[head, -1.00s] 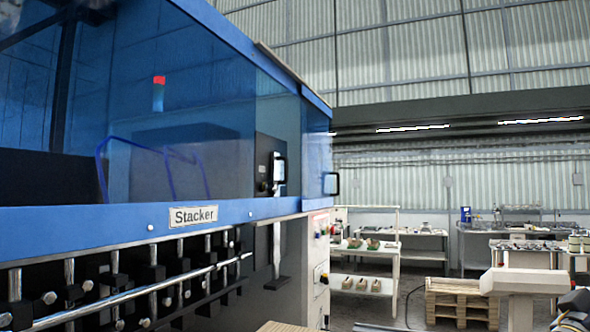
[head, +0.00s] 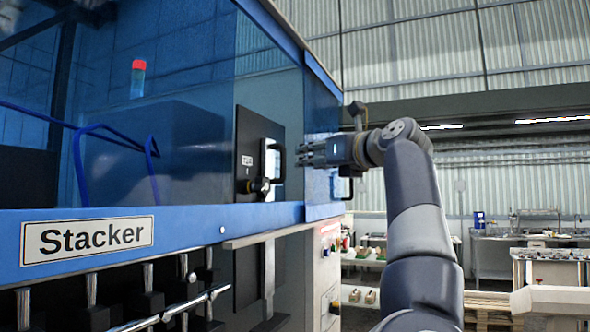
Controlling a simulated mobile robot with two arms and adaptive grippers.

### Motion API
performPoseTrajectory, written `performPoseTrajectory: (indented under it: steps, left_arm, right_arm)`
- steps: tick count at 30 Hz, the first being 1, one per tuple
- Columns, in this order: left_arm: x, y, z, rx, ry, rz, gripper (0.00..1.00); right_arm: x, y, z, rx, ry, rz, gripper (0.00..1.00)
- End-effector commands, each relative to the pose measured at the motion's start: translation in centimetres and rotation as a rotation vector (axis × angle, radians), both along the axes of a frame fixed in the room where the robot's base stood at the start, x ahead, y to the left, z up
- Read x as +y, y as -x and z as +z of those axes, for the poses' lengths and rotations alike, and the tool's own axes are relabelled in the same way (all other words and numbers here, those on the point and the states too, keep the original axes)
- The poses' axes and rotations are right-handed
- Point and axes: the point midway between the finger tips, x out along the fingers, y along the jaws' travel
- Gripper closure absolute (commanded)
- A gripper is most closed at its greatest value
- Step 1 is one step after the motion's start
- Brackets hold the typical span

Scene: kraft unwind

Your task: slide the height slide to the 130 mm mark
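A black plate (head: 247,125) with a small pale label, a dark knob (head: 262,187) and a dark handle (head: 279,164) is just left of the fingertips, with a visible gap in the picture. A vertical metal bar (head: 269,268) hangs below the blue rail. No 130 mm mark is readable, and I cannot tell which part is the height slide. My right gripper is not in view.
The stacker's blue rail (head: 185,231) carries a "Stacker" sign (head: 88,239). Metal rods and black clamps (head: 150,300) line its lower front. A light panel with buttons (head: 329,270) stands at its far end. Shelves, worktables and a pallet (head: 487,305) are farther back right.

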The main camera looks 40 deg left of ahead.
Motion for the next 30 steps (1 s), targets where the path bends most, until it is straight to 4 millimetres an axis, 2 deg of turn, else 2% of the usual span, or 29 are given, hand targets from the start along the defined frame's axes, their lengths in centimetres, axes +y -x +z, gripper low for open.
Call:
performPoseTrajectory:
  steps: [5,14,21,26,30]
  left_arm:
    - [0.8,-0.2,-0.4,-0.001,0.047,-0.010,0.67]
    - [6.2,-1.7,-0.2,0.002,0.046,-0.006,0.67]
    - [9.5,-2.7,-0.4,0.001,0.043,-0.007,0.67]
    - [10.3,-3.0,-0.6,0.000,0.042,-0.009,0.67]
    - [10.4,-3.0,-0.7,0.000,0.042,-0.009,0.67]
  right_arm:
    - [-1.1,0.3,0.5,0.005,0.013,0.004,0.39]
    - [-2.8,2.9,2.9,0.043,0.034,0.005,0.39]
    - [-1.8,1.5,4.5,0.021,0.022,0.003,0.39]
    - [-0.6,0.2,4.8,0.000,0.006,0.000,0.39]
    - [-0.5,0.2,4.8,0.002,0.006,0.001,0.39]
